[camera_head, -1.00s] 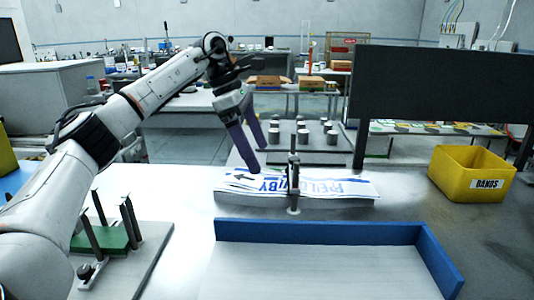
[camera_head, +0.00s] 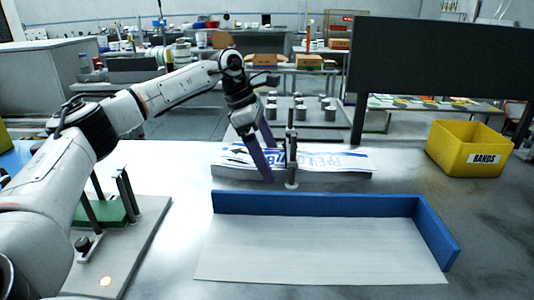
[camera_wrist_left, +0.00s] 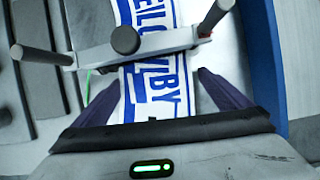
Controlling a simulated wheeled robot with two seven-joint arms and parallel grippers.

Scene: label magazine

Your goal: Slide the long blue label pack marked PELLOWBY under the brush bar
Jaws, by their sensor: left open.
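The long label pack (camera_head: 335,160) with blue PELLOWBY lettering lies flat on the table behind a blue-walled tray; it also shows in the left wrist view (camera_wrist_left: 160,82). A grey bar with upright posts, seemingly the brush bar (camera_wrist_left: 155,45), crosses over the pack in the left wrist view. In the head view it shows nearly end-on as a slim upright (camera_head: 290,150). My left gripper (camera_head: 268,164) is open at the pack, left of the upright. In the left wrist view its fingers (camera_wrist_left: 160,92) flank the lettered strip; contact cannot be told. My right gripper is out of view.
The blue-walled tray (camera_head: 312,204) stands in front of the pack. A plate with posts (camera_head: 135,245) is at front left. Bare table lies between pack and bin.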

